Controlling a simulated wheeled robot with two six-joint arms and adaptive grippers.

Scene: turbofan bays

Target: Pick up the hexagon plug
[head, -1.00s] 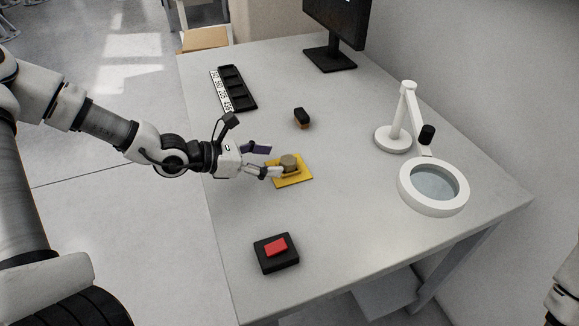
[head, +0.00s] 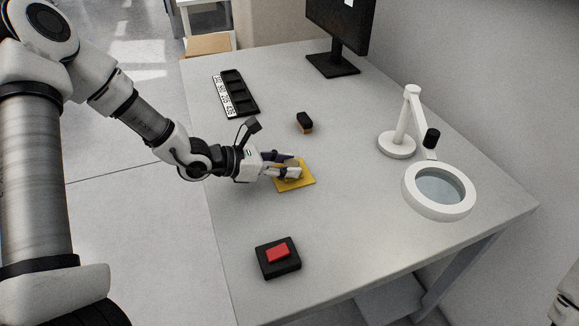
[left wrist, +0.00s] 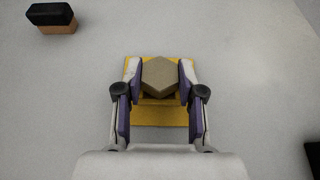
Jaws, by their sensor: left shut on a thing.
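The hexagon plug (left wrist: 160,76) is a tan six-sided block, seen from above in the left wrist view, at the yellow base plate (left wrist: 160,60). In the head view the plug (head: 291,163) is mostly hidden by my fingers, over the yellow plate (head: 304,183). My left gripper (head: 296,167) is shut on the plug, with one finger on each side of it; both fingers also show in the left wrist view (left wrist: 160,78). I cannot tell whether the plug is lifted clear of the plate.
A black and tan block (head: 305,122) lies behind the plate. A black tray with number labels (head: 236,92) is at the back left. A magnifier lamp (head: 438,190) stands at the right, a monitor (head: 338,40) at the back. A red-topped black box (head: 278,257) is in front.

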